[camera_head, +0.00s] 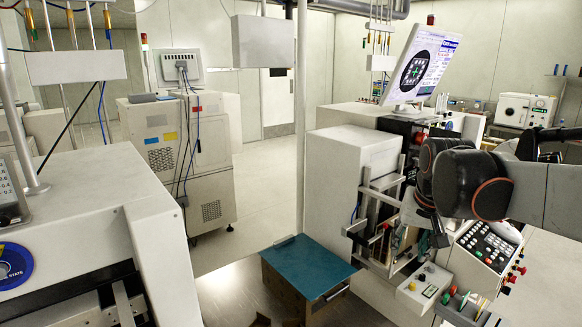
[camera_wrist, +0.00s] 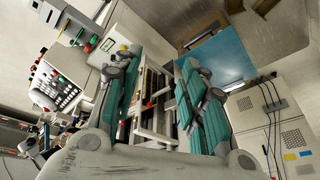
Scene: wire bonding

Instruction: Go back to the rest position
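My gripper (camera_wrist: 157,72) shows in the wrist view with its two teal-padded fingers spread apart. No object is visibly clamped between the fingers; the gap looks onto the rails and frame of the wire bonding machine. In the head view, my dark arm reaches in from the right, and my gripper (camera_head: 428,218) is in front of the machine's frame, largely hidden by the wrist. The wire bonding machine (camera_head: 353,160) has a tilted monitor (camera_head: 421,66) on top. I cannot tell how near the fingers are to the frame.
A teal-topped box (camera_head: 308,268) stands on a table at the bottom centre, also in the wrist view (camera_wrist: 216,60). The control panel (camera_head: 488,245) lies below my arm. A white machine (camera_head: 85,215) stands at left, another cabinet (camera_head: 185,150) behind. Floor between them is clear.

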